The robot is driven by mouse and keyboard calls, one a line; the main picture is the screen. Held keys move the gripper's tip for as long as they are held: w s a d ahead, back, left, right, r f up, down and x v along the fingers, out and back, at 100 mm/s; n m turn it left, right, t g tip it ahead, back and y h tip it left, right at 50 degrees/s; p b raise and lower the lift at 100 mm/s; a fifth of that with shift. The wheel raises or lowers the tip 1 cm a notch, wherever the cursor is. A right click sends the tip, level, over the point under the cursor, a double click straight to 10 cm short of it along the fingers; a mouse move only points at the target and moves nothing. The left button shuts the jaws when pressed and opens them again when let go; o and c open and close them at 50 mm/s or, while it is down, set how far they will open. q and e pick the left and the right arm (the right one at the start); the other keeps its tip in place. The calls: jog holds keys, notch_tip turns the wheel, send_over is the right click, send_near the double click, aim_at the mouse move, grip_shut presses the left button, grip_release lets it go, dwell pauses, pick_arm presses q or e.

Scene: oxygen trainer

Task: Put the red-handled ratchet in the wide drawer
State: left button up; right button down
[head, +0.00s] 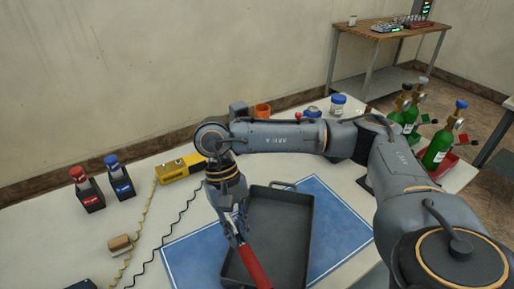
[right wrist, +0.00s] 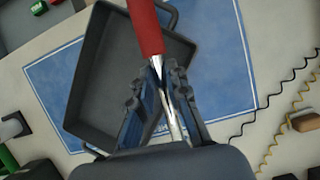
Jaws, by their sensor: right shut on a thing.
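My right gripper (head: 238,226) is shut on the red-handled ratchet (head: 254,262). In the right wrist view the fingers (right wrist: 160,88) close on its metal shank, and the red handle (right wrist: 146,28) points away from the palm. The ratchet is held over the left side of a dark grey tray (head: 293,192) with handles. I cannot tell whether the ratchet touches the tray. The ratchet's head end is partly hidden by the gripper. No wide drawer can be made out in these views. My left gripper is not in view.
The tray lies on a blue mat (head: 190,258) on a white table. A yellow device (head: 181,167) with coiled cords, red and blue bottles (head: 120,178) and a brown block (head: 119,243) are left. Green cylinders (head: 440,147) stand right. A wooden bench (head: 372,27) is behind.

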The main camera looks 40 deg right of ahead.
jog(key=d+f+m+t+y, duration=0.1)
jog(key=d+f+m+y, duration=0.1)
jog(key=d+m, duration=0.6)
jog(key=d, duration=0.2)
jog(key=shift+w+d+f+m+t+y, duration=0.2)
jog(key=shift+d+m+t+y, duration=0.1)
jog(key=shift+m+t+y, duration=0.1)
jog(key=p, duration=0.1)
send_over(270, 247)
jog(key=d, duration=0.1)
jog(key=f, duration=0.2)
jog(key=w+f, duration=0.1)
jog(key=f, duration=0.1)
jog(key=shift+d+f, duration=0.1)
jog(key=shift+f, duration=0.1)
notch_tip(270, 247, down, 5)
jog(key=shift+f+p, duration=0.15)
jog(key=shift+p, duration=0.25)
jog(key=shift+f+b, duration=0.2)
jog(key=shift+b, duration=0.1)
jog(key=c, duration=1.3)
grip_release()
jog(key=shift+r, duration=0.1)
